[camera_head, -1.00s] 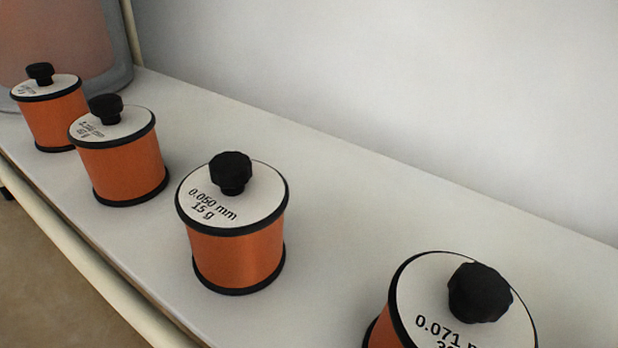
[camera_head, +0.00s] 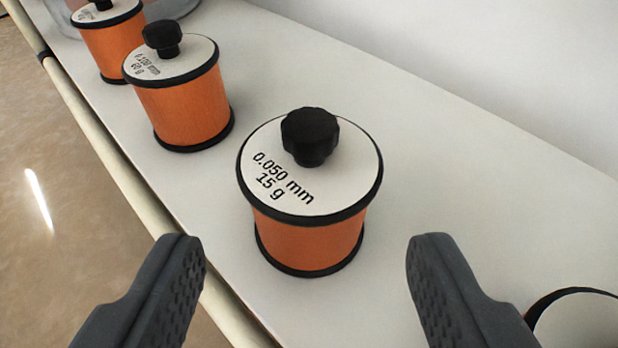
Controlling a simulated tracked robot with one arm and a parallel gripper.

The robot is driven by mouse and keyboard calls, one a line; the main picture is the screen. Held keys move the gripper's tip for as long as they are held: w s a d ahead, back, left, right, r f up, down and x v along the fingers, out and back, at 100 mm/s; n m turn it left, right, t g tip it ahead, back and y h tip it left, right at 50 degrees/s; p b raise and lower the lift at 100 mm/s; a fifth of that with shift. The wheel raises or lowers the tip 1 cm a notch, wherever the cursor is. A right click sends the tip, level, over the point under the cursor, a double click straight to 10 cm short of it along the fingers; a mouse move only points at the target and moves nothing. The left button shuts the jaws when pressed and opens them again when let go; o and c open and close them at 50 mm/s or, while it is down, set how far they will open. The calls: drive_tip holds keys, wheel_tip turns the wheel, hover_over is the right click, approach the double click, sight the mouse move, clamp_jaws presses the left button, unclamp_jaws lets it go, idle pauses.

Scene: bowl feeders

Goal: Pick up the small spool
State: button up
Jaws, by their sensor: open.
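The spool marked 0.050 mm, 15 g (camera_head: 310,238) stands upright on the white shelf, near the middle of the view. It has an orange body, black rims, a white top and a black knob (camera_head: 310,136). My gripper (camera_head: 306,250) is open and empty. Its two dark fingers come in from the bottom edge, one to the left and one to the right of this spool in the picture, with gaps on both sides. Neither finger appears to touch it.
A spool marked 60 g (camera_head: 185,108) and another spool (camera_head: 112,45) stand to the upper left. Part of a further spool (camera_head: 578,322) shows at the lower right, near the right finger. The shelf (camera_head: 430,110) is clear behind the middle spool. A pale rail (camera_head: 110,150) runs along its front edge.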

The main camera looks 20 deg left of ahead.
sight(313, 146)
drive_tip(key=b+x, duration=0.3)
drive_tip(key=x, duration=0.8)
drive_tip(key=shift+w+f, duration=0.25)
clamp_jaws()
idle(1.2)
